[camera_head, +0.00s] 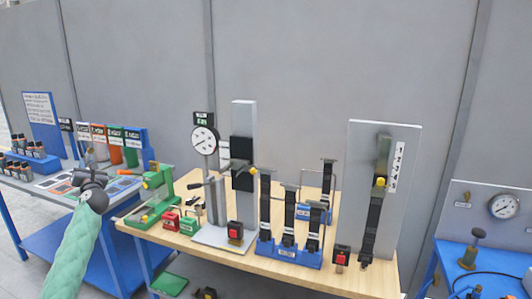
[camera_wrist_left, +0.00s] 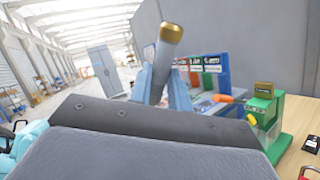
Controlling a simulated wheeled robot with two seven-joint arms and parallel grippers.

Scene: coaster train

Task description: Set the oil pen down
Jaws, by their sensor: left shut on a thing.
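My left gripper (camera_head: 97,173) reaches in from the left on its green-sleeved arm, over the near right part of the blue table. In the left wrist view its two fingers (camera_wrist_left: 160,88) are shut on the oil pen (camera_wrist_left: 162,58), a grey cylinder with a brass-coloured end. The pen is tilted, with the brass end toward the top of that view. Its other end is hidden behind the gripper body. In the head view the pen is too small and covered to make out well. My right gripper is in neither view.
The blue table (camera_head: 36,188) holds coloured bins (camera_head: 114,146), a rack of small bottles (camera_head: 30,152) and flat coloured cards. A green fixture (camera_head: 155,190) stands close to the right, on the wooden bench (camera_head: 285,267). A dial gauge and upright panels stand farther right.

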